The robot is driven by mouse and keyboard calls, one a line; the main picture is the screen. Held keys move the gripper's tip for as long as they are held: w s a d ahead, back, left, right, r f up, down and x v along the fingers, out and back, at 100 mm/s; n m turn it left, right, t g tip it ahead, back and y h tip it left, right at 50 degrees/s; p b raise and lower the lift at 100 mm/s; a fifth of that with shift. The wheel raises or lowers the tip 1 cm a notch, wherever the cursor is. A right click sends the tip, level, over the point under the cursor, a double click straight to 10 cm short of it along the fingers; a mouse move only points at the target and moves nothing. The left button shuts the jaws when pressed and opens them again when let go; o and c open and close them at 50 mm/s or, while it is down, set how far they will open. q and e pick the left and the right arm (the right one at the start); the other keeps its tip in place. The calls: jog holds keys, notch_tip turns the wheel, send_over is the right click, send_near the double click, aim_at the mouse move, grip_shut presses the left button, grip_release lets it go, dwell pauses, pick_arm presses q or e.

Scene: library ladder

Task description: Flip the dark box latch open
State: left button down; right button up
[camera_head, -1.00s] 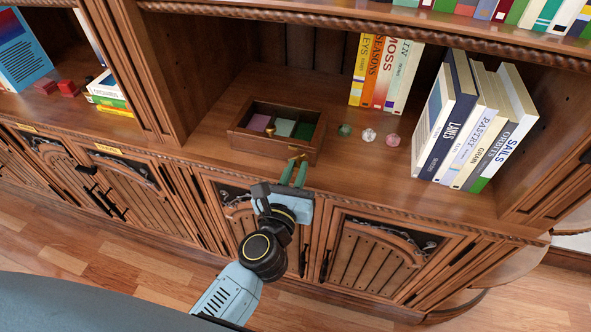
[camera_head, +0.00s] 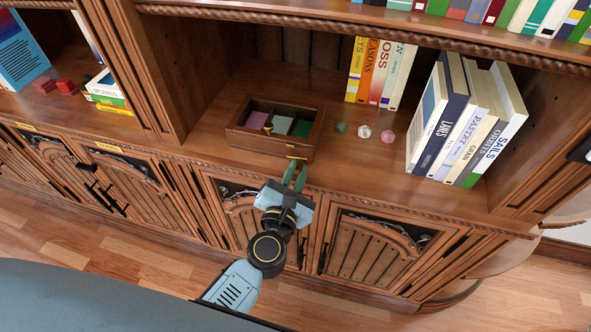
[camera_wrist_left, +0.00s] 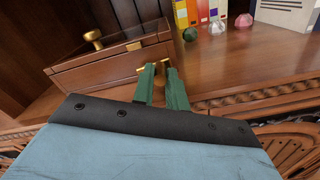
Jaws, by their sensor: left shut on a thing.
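The dark box (camera_head: 262,143) is a brown wooden box with coloured compartments, standing on the shelf near its front edge. A small brass latch (camera_head: 296,157) sits on its front face towards the right; in the left wrist view the brass (camera_wrist_left: 164,63) shows at the fingertips. My left gripper (camera_head: 295,173) reaches up from below with green fingers, in front of the latch. In the wrist view the gripper (camera_wrist_left: 161,72) is shut on the latch, whose gripped part is mostly hidden by the fingers. My right gripper is not in view.
A brass knob (camera_wrist_left: 93,37) is on top of the box. Green, clear and pink stones (camera_head: 364,131) lie to its right. Upright books (camera_head: 380,75) stand behind, and leaning books (camera_head: 460,120) stand farther right. The shelf's moulded front edge (camera_head: 400,208) runs below.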

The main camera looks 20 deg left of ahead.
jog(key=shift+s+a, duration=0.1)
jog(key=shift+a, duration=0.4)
pick_arm(q)
jog(key=c, duration=1.4)
grip_release()
jog(key=shift+f, duration=0.15)
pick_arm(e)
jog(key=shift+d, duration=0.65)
